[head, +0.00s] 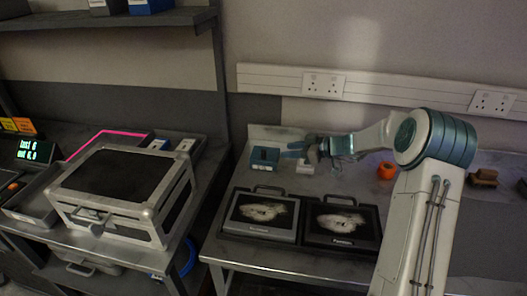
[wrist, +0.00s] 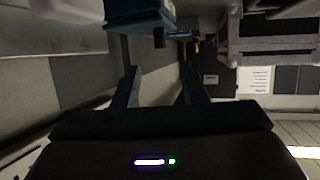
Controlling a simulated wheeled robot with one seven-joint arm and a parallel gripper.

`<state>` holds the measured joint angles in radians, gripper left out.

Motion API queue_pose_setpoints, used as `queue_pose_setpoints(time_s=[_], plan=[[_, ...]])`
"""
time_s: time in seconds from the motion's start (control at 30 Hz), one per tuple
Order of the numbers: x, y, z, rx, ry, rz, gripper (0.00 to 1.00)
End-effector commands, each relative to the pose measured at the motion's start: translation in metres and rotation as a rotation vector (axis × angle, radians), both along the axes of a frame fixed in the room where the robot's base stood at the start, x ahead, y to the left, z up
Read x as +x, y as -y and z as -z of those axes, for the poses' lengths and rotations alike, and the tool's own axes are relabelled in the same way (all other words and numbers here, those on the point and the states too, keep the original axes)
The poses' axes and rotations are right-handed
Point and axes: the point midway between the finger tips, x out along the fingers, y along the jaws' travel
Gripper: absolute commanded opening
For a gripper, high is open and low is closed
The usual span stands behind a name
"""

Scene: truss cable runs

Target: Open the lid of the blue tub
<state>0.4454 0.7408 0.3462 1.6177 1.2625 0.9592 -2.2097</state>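The blue tub (head: 264,158) stands on the right-hand workbench near its back left corner. It is small in the head view, and I cannot tell the state of its lid there. My gripper (head: 287,151) reaches in from the right, level with the tub's right side; whether it touches the tub is unclear. In the wrist view a blue block-like thing (wrist: 138,14), probably the tub, shows at the top edge, partly cut off. My gripper (wrist: 158,84) there has its two fingers apart with nothing between them.
A small white box (head: 305,166) stands just under my gripper, right of the tub. Two dark framed cases (head: 228,227) lie at the bench's front. An orange roll (head: 386,171) and brown blocks (head: 483,177) lie to the right. A metal-framed case (head: 105,218) stands on the left bench.

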Motion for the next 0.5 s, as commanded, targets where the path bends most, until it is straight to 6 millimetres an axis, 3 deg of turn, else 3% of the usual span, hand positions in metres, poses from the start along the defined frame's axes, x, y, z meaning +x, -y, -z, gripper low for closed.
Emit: queue_pose_setpoints(time_s=[0.3,0.5], plan=[[0.027,-0.058,0.024,0.001,-0.004,-0.003,0.39],[0.040,-0.083,0.036,0.000,-0.003,0.000,0.39]])
